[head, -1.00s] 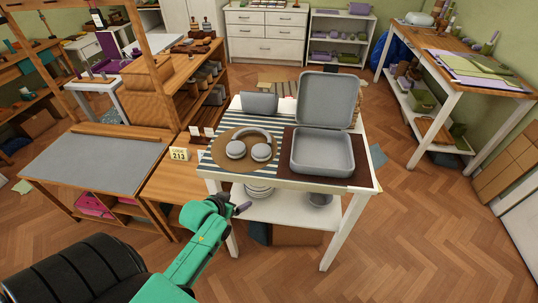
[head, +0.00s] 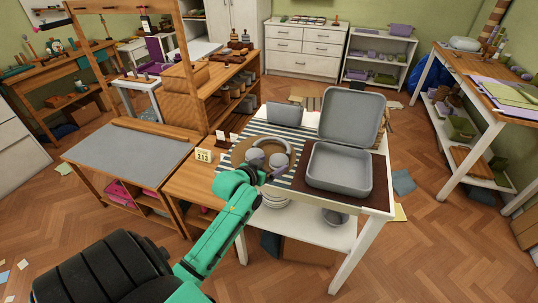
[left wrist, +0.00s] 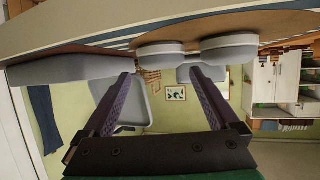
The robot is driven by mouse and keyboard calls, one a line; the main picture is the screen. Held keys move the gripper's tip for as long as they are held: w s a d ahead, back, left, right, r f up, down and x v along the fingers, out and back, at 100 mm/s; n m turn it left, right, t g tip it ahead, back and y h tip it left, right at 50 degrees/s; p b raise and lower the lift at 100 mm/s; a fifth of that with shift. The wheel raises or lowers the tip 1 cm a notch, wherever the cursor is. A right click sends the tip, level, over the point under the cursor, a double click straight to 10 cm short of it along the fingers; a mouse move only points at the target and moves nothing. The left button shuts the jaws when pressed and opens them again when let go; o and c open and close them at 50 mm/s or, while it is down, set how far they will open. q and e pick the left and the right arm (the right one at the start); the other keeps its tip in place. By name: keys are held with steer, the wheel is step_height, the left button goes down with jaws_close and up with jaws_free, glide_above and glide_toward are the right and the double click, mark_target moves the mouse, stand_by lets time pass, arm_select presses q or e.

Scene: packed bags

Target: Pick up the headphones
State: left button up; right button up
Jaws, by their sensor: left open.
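The grey headphones (head: 270,146) lie on a round brown board (head: 240,153) on a white table. Their band faces away, and my left gripper hides part of the ear cups in the head view. My left gripper (head: 274,174) is at the near edge of the board, open and empty. In the left wrist view, which appears upside down, two purple fingers (left wrist: 160,72) stand apart. The headphones' cups (left wrist: 160,50) show beyond the fingertips, with no clear contact. My right gripper is not in view.
An open grey case (head: 340,170) stands right of the headphones on a dark mat. A small grey pouch (head: 285,115) is behind them. A striped cloth (head: 227,185) lies under the board. Floor to the right is mostly clear.

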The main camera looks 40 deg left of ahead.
mark_target(277, 160)
arm_select(q)
steer(key=x, duration=0.6)
steer(key=shift+w+a+f+p, duration=0.2)
steer(key=shift+w+p, duration=0.05)
steer(key=shift+p, duration=0.1)
steer(key=shift+s+r, duration=0.1)
steer(key=c, duration=1.2)
